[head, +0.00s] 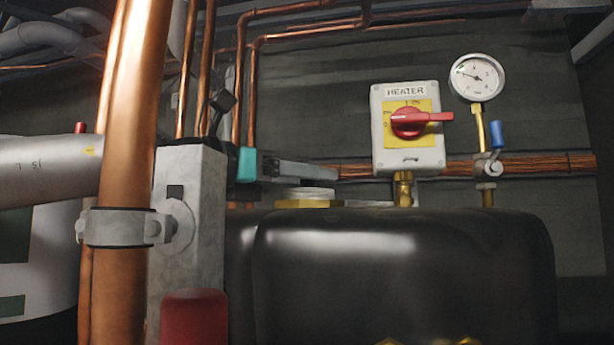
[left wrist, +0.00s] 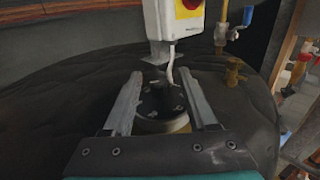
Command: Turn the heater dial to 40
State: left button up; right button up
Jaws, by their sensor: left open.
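A white HEATER box (head: 408,158) with a yellow plate and a red rotary handle (head: 410,122) is on the wall above the black tank. The handle's grip points right. In the left wrist view the lower part of the box (left wrist: 172,28) shows at the top. A dark round dial (left wrist: 160,100) with pale marks sits on the tank top; its setting is too small to read. In the head view a pale, brass-based fitting (head: 305,197) shows there. My left gripper (head: 334,176) is open above it; in the wrist view its fingers (left wrist: 160,74) lie either side of the dial.
The black tank (head: 400,260) fills the lower middle. A thick copper pipe (head: 125,170) stands in front at left. A pressure gauge (head: 477,78) and a blue-handled valve (head: 496,135) are right of the box. A horizontal copper pipe (head: 540,163) runs behind.

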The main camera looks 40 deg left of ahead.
pick_arm(q)
jog(key=b+v, duration=0.3)
jog(key=v, duration=1.1)
jog(key=shift+b, duration=0.4)
jog(key=shift+s+a, duration=0.15)
jog(key=shift+s, duration=0.45)
